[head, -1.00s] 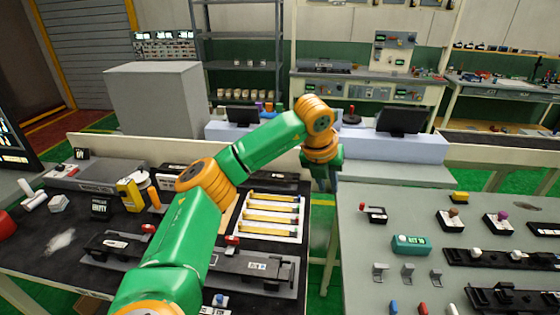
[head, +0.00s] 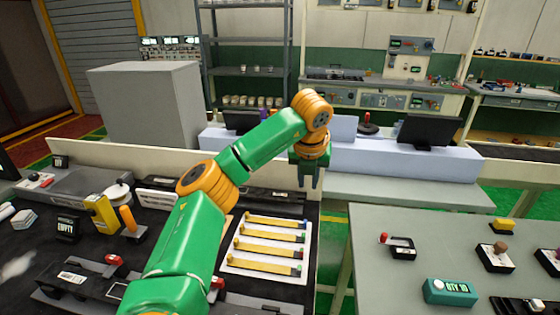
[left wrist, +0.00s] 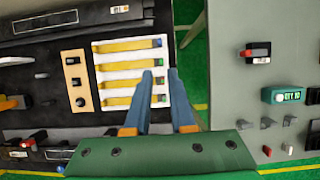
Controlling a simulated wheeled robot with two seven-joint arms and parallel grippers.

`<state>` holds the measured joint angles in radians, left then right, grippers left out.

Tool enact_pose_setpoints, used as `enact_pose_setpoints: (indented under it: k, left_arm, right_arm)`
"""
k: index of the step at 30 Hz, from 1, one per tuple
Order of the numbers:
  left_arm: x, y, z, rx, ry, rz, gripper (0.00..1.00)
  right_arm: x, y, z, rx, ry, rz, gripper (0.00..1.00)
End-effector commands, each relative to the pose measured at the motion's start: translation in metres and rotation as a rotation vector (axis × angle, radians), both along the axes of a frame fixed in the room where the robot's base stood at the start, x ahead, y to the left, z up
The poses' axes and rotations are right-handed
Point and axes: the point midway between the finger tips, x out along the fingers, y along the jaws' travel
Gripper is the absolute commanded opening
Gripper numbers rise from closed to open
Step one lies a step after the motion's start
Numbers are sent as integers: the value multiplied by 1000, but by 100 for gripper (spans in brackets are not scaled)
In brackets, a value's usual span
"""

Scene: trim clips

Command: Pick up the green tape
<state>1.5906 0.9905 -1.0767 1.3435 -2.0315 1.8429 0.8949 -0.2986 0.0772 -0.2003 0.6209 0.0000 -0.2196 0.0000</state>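A white tray (head: 228,263) on the dark left bench holds several yellow tape strips with small coloured end tabs. The nearest strip (head: 262,267) looks green at its right end, and it also shows in the left wrist view (left wrist: 125,100). My left gripper (head: 309,184) hangs fingers-down above and beyond the tray's right side, empty. In the left wrist view its fingers (left wrist: 160,72) are apart, overlapping the tabs in the picture, with no strip between them. My right gripper is not in view.
A grey table (head: 400,212) stands to the right across a gap with green floor. It bears a teal counter box (head: 449,292) and a red-knobbed part (head: 400,245). A yellow dispenser (head: 102,215) stands left of the tray.

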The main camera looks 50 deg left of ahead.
Motion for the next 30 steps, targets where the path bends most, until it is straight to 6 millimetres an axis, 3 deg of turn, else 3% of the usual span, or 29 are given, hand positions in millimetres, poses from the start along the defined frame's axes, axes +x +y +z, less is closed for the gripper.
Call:
enact_pose_setpoints:
  k: [1,12,15,22,30]
  left_arm:
    - [0,0,-24,0,0,0,22]
    - [0,0,-130,0,0,-1,22]
    - [0,0,-147,-1,-1,0,22]
    - [6,6,-165,0,4,2,22]
    - [19,19,-207,0,1,0,22]
  right_arm:
    - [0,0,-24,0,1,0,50]
    - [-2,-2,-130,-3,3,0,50]
    - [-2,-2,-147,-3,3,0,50]
    - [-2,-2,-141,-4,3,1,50]
    - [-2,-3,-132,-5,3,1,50]
